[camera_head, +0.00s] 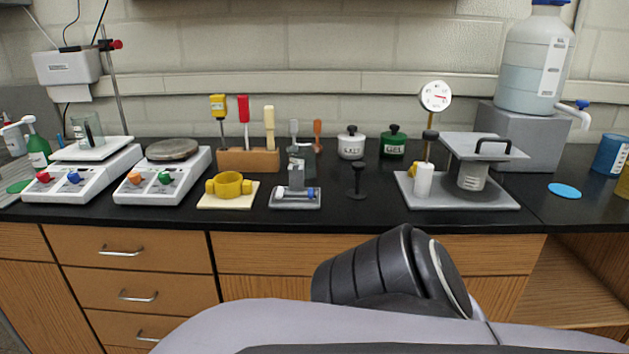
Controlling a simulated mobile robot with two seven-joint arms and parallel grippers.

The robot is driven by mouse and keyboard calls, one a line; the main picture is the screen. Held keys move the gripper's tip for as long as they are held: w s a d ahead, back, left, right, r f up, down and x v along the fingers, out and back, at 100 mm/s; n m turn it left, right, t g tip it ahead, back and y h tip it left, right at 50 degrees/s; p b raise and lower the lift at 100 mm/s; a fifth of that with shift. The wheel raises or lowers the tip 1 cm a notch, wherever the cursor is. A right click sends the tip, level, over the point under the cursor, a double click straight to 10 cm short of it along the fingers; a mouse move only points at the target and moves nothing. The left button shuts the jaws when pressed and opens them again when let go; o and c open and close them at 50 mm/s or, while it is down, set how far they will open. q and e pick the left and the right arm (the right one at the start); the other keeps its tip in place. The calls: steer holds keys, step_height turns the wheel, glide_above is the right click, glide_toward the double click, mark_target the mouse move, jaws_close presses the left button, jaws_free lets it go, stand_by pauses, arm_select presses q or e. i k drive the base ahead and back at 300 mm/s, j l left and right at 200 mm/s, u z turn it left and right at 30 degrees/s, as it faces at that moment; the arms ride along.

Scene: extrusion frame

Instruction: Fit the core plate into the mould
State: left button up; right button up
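I cannot tell for sure which pieces are the core plate and the mould. Neither gripper is in view; only a part of my own arm shows in front.
A dial gauge (435,97) stands upright by the raised plate. Behind are a wooden tool rack (247,160) and two lidded jars, white (351,145) and green (393,144). Two instruments stand at left, a large bottle (534,70) at right. The black bench (375,215) has some free front space.

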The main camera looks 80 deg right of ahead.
mark_target(227, 185)
steer(key=z, duration=2.8)
